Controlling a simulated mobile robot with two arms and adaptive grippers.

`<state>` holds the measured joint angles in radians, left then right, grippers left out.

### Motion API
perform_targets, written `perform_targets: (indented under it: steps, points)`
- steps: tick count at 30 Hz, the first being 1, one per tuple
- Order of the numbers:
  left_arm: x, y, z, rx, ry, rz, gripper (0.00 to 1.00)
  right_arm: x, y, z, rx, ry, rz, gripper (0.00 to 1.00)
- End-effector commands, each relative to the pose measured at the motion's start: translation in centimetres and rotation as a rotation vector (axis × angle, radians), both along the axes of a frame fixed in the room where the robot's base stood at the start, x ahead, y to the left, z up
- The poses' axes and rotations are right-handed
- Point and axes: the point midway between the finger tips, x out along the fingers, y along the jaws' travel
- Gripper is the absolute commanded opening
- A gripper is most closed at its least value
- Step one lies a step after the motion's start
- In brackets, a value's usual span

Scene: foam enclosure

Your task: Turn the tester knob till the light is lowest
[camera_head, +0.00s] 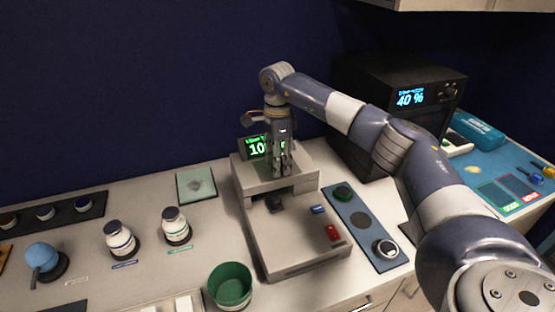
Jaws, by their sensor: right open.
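A pale tester-like machine (262,238) stands on the counter in the middle, with a green-lit display (255,147) at its back. The display is partly hidden by my right gripper; its visible digits begin with "10". My right gripper (280,172) points down over the machine's raised rear block, with its fingers open. I cannot tell whether the fingertips touch it or whether a knob is beneath them. A blue part (318,209) and a red part (332,232) are on the machine's right side. My left gripper is out of view.
A black box (385,75) behind reads "40 %". A green cup (230,285) and white bottles (120,238) stand left.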

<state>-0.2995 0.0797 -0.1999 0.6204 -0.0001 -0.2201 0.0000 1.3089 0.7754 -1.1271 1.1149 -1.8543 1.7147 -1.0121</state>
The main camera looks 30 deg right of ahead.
Motion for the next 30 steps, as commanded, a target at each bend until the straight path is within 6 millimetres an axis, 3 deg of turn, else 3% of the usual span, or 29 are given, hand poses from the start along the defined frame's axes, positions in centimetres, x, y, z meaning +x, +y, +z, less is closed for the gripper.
perform_targets:
  steps: [4,8,21,30]
  points:
    - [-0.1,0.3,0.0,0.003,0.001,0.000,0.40,0.0,0.0,0.3,0.001,-0.001,0.000,0.51]
    - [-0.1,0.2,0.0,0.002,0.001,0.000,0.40,0.1,0.0,1.9,0.000,-0.003,0.000,0.51]
    - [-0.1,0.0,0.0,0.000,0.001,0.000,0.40,0.1,0.0,10.4,0.001,-0.001,-0.001,0.51]
    - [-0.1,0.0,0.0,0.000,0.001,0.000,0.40,0.0,0.0,12.0,0.000,0.001,0.000,0.51]
